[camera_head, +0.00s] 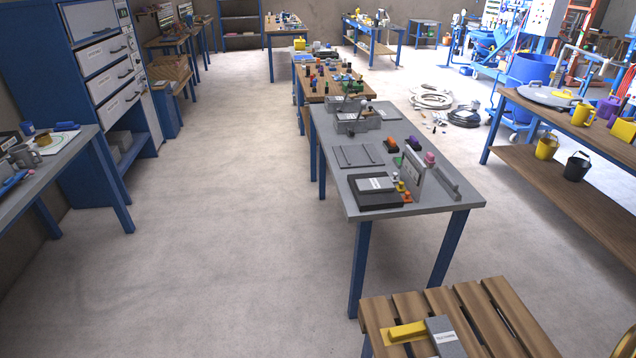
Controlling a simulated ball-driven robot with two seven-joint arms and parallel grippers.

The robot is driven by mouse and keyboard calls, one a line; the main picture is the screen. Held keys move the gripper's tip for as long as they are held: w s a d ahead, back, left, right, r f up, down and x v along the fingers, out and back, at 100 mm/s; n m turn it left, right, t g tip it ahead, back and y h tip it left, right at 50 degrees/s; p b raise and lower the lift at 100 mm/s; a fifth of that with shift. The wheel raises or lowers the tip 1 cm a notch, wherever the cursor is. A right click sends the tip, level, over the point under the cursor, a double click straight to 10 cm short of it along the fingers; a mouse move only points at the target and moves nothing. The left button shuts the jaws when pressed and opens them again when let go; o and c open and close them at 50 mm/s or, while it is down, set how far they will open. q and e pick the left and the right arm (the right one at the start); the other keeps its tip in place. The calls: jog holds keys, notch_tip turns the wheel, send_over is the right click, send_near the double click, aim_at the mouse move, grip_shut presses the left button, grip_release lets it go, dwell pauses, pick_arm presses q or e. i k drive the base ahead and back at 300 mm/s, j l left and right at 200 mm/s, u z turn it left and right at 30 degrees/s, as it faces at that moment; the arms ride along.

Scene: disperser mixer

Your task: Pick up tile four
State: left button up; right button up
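I cannot pick out tile four by any readable marking. On the near grey workbench (430,207), a dark flat block (362,203) carries a white-labelled grey piece (376,185). Behind it lies a flat grey plate (360,156) with grooves. An upright light grey plate (414,175) stands to the right of the dark block. Any of these could be a tile, but their lettering is too small to read.
A slatted wooden table (477,308) at bottom right holds a yellow-handled tool (407,331) and a labelled grey block (446,338). A wooden-topped bench (560,110) stands at right, a grey side table (62,160) at left. The floor (220,240) between is clear.

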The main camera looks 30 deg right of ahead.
aim_at(384, 184)
jog(key=i+j, duration=0.3)
jog(key=i, duration=0.15)
jog(key=i+j+z, duration=0.15)
jog(key=i, duration=0.35)
jog(key=i+z, duration=0.3)
jog(key=z, duration=0.15)
jog(key=i+z, duration=0.25)
jog(key=z, duration=0.2)
jog(key=i+j+z, duration=0.25)
jog(key=z, duration=0.2)
jog(key=i+j+z, duration=0.25)
jog(key=z, duration=0.2)
